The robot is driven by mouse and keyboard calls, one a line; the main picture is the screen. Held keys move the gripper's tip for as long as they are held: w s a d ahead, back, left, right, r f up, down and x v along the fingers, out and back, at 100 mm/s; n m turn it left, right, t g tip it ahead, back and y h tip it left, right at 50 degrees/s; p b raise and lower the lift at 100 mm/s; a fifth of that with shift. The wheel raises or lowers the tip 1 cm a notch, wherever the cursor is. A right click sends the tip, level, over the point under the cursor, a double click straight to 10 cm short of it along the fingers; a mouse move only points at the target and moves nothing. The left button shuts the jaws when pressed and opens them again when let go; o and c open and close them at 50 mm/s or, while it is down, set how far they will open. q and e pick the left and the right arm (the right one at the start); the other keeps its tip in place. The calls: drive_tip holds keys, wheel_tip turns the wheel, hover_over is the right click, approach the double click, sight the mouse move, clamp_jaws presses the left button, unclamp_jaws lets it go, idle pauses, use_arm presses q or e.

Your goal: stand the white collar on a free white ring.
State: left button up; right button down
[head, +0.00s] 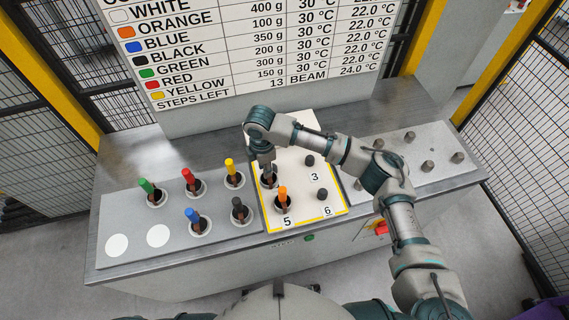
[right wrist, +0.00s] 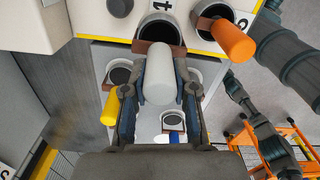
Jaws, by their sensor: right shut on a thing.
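The white collar (right wrist: 160,75) shows in the right wrist view as a pale cylinder with a brown part beside it. My right gripper (right wrist: 161,96) is shut on it, a finger on each side. In the head view this gripper (head: 266,168) points down at the upper left of the cream panel, and hides the collar. A dark cup (right wrist: 160,27) lies just behind the collar; I cannot tell whether the collar is still in it. Two free white rings, one at the far left (head: 117,245) and one beside it (head: 158,236), lie flat on the grey left plate. My left gripper is not in view.
Green (head: 146,186), red (head: 188,176), yellow (head: 230,166), blue (head: 192,215) and black (head: 238,205) collars stand in rings on the left plate. An orange collar (head: 283,194) stands close in front of my right gripper. A sign board (head: 260,45) rises behind the bench.

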drive_tip(key=a+r+p, duration=0.3)
drive_tip(key=r+p, duration=0.2)
drive_tip(key=shift+s+a+r+p, duration=0.2)
drive_tip(key=shift+s+a+p, duration=0.1)
idle(0.5)
